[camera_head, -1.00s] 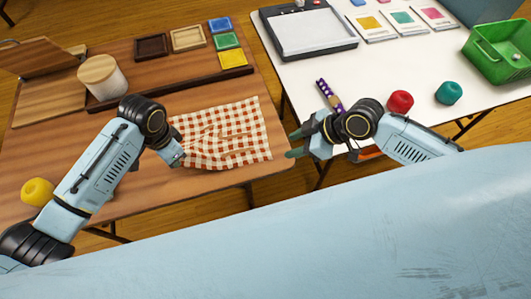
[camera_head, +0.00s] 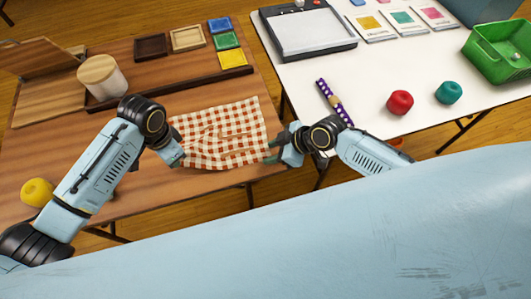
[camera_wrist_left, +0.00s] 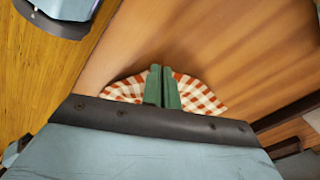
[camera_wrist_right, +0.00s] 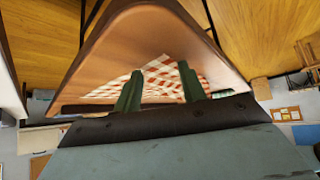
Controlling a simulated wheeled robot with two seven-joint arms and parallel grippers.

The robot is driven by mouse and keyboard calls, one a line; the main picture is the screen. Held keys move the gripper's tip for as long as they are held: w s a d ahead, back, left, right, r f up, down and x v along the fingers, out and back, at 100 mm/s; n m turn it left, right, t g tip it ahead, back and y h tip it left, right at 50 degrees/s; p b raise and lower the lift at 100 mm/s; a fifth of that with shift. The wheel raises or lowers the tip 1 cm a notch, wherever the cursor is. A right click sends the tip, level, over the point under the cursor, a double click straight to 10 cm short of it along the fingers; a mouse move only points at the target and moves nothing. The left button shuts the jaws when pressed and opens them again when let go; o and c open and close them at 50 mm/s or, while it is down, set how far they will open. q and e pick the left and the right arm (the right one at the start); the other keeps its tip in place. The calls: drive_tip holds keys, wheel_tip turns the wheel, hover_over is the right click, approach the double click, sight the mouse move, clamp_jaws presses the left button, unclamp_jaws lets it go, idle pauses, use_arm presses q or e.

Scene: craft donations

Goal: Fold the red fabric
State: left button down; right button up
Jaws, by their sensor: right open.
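The red-and-white checked fabric (camera_head: 222,135) lies spread and a little wrinkled on the brown wooden table, and shows in the left wrist view (camera_wrist_left: 205,98) and the right wrist view (camera_wrist_right: 160,80). My left gripper (camera_head: 181,161) is at its near left corner; in the left wrist view the green fingers (camera_wrist_left: 163,85) are close together with cloth on both sides, pinching it. My right gripper (camera_head: 272,153) is at the near right corner; in the right wrist view its green fingers (camera_wrist_right: 160,85) are apart with cloth showing between them. Whether they touch it is unclear.
A wooden tray (camera_head: 165,82) and colored squares (camera_head: 227,40) lie behind the fabric, with a pale cylinder (camera_head: 102,76) at left. A yellow ball (camera_head: 37,192) sits near my left arm.

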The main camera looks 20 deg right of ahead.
drive_tip(key=shift+w+a+f, duration=0.1)
drive_tip(key=shift+a+f, duration=0.05)
drive_tip(key=shift+f, duration=0.05)
idle(0.3)
clamp_jaws()
idle(0.3)
drive_tip(key=shift+r, duration=2.55)
